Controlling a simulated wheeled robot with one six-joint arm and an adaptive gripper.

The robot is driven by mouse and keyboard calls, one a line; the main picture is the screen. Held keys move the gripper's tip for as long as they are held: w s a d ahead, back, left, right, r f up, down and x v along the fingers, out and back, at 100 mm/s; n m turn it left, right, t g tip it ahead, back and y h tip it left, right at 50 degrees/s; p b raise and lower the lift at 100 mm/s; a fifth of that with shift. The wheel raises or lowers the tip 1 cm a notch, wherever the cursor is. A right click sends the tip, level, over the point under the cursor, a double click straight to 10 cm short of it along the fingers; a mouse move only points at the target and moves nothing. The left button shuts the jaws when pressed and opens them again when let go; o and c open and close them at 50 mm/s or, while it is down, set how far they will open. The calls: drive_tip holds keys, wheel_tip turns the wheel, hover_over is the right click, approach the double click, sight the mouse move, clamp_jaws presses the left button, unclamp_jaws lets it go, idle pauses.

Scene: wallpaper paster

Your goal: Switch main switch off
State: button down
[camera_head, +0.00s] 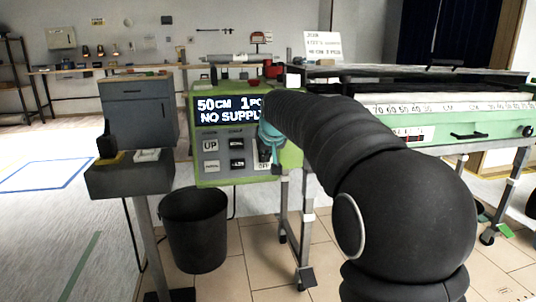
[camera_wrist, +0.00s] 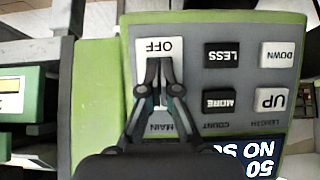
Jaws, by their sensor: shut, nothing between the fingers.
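The main switch (camera_wrist: 161,46) is a white rocker with an "OFF" label, upside down in the wrist view, on the grey panel of the green machine (camera_head: 286,158). My gripper (camera_wrist: 160,64) is shut and empty. Its fingertips lie over the switch just below the "OFF" lettering in the picture; whether they touch it I cannot tell. The lower part of the switch is hidden behind the fingers. In the head view my gripper (camera_head: 269,150) is in front of the panel's right side and hides most of the switch. The display (camera_head: 229,109) is lit and reads "50CM 1PC NO SUPPLY".
LESS (camera_wrist: 222,54), MORE (camera_wrist: 220,102), DOWN (camera_wrist: 277,55) and UP (camera_wrist: 271,101) buttons sit close beside the switch. A black bin (camera_head: 195,230) stands below. A grey cabinet (camera_head: 140,112) is at left. The machine's long table (camera_head: 440,108) extends right.

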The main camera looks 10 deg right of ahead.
drive_tip(key=shift+w+f, duration=0.15)
drive_tip(key=shift+w, duration=0.15)
drive_tip(key=shift+w+f, duration=0.1)
idle(0.3)
drive_tip(key=shift+r+p, duration=0.8)
drive_tip(key=shift+r, duration=0.05)
drive_tip(key=s+f+p+v, duration=0.1)
drive_tip(key=v, duration=1.2)
drive_tip(key=shift+s+r, duration=0.2)
drive_tip(key=shift+s, duration=0.1)
